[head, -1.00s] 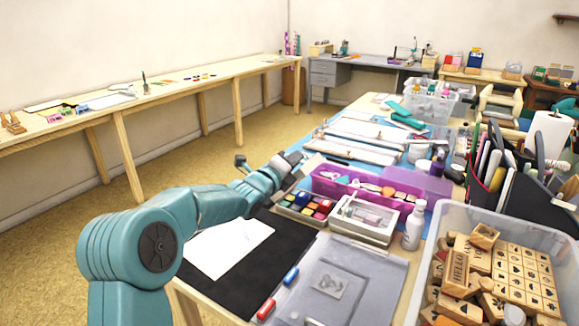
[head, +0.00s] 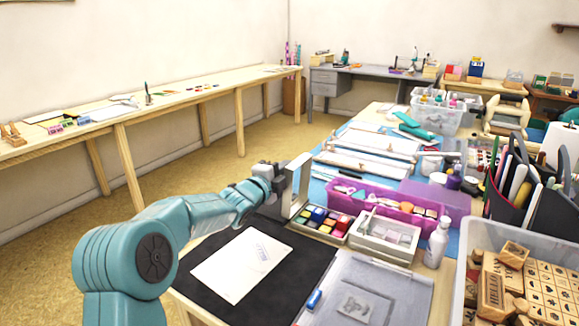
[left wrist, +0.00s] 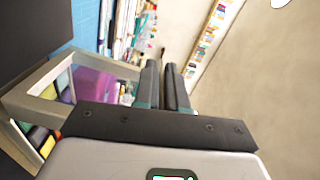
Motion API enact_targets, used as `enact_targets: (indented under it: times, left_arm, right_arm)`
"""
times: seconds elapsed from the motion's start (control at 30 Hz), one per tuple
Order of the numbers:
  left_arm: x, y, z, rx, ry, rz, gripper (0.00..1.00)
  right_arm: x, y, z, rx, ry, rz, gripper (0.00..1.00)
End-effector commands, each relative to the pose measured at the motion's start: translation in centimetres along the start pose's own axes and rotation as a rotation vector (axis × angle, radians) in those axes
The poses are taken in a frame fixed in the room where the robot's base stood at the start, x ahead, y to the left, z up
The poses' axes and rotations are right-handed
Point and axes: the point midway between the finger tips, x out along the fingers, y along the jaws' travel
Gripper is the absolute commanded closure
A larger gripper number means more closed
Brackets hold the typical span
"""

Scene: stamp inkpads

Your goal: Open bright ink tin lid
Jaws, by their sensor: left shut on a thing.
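The bright ink tin (head: 322,222) holds several vivid coloured pads and sits beyond the black mat. Its framed lid (head: 298,187) stands up steeply at the tin's left edge, so the pads are uncovered. My left gripper (head: 274,178) is shut on the lid at its upper left side. In the left wrist view the two dark fingers (left wrist: 164,72) are close together. The lid's pale frame (left wrist: 50,85) reaches in from the left there, with some coloured pads (left wrist: 40,138) below it. The exact contact is hard to see. My right gripper is not in view.
A second tin (head: 385,238) with pale pads stands just right of the bright tin. A purple tray (head: 440,213) lies behind both. A white bottle (head: 437,243) stands to the right. White paper (head: 240,265) lies on the black mat (head: 300,262).

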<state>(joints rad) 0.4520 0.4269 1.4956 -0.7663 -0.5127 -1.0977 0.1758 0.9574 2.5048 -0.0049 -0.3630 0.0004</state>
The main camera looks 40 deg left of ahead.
Motion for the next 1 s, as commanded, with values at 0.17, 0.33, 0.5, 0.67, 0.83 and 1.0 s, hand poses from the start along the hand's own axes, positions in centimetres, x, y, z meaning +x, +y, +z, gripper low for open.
enact_targets:
  times: [0.17,0.33,0.5,0.67,0.83,1.0]
  left_arm:
    - [0.0,-0.6,1.5,-0.120,0.000,-0.018,1.00]
    - [0.0,-0.1,2.5,-0.143,0.000,-0.017,1.00]
    - [0.0,0.2,3.1,-0.142,0.000,-0.018,1.00]
    - [0.0,0.4,3.5,-0.141,-0.001,-0.016,1.00]
    - [0.0,0.4,3.7,-0.140,-0.001,-0.015,1.00]
    - [0.0,0.5,3.7,-0.140,-0.002,-0.015,1.00]
  right_arm:
    - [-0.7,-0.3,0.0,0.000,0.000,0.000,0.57]
    - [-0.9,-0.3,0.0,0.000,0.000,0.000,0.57]
    - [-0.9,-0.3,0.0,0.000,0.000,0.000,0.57]
    - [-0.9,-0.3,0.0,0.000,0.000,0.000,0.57]
    - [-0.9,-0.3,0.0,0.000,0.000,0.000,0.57]
    - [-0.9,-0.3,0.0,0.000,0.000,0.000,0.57]
